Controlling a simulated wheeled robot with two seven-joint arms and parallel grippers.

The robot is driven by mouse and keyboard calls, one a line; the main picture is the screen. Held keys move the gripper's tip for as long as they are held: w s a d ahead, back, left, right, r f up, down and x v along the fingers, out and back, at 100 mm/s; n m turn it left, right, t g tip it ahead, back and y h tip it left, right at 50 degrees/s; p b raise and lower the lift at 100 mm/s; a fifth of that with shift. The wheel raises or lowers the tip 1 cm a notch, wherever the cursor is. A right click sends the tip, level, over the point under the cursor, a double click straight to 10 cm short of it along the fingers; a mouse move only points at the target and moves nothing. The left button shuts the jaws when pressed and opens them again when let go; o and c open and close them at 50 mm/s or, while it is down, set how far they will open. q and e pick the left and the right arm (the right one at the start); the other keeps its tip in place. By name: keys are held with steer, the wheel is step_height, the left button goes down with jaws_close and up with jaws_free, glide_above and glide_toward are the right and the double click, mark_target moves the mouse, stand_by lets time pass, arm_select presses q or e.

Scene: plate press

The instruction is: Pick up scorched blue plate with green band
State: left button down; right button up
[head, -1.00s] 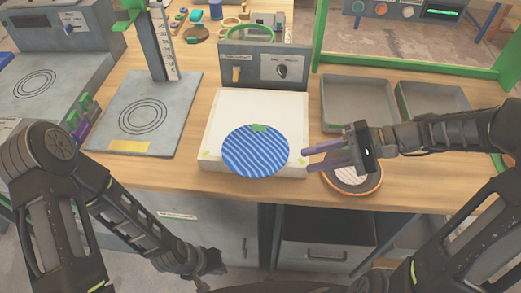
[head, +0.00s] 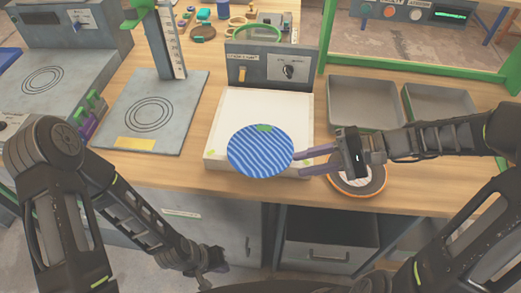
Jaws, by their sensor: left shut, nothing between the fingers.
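A round blue plate (head: 260,152) with pale wavy stripes and a green patch at its far edge lies on the front part of a white slab (head: 250,105), overhanging its front edge. I cannot make out scorch marks on it. My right gripper (head: 298,163) has its two purple fingers spread apart, tips pointing left, right beside the plate's right edge. I see a small gap or bare contact there and no grip. My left gripper (head: 213,268) hangs low in front of the counter, shut and empty, far from the plate.
Two grey trays (head: 365,125) stand at the right, beside a green frame (head: 430,72). A control box (head: 268,70) stands behind the slab. A press with a tall column (head: 170,45) is on the left.

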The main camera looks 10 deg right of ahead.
mark_target(284, 168)
steer(key=p+x, duration=0.1)
steer(key=x, duration=0.2)
steer(key=shift+a, duration=0.4)
steer(key=shift+w+a+f, duration=0.1)
steer(key=shift+a+f, duration=0.25)
steer(key=shift+a, duration=0.1)
steer(key=shift+c, duration=0.2)
jaws_close()
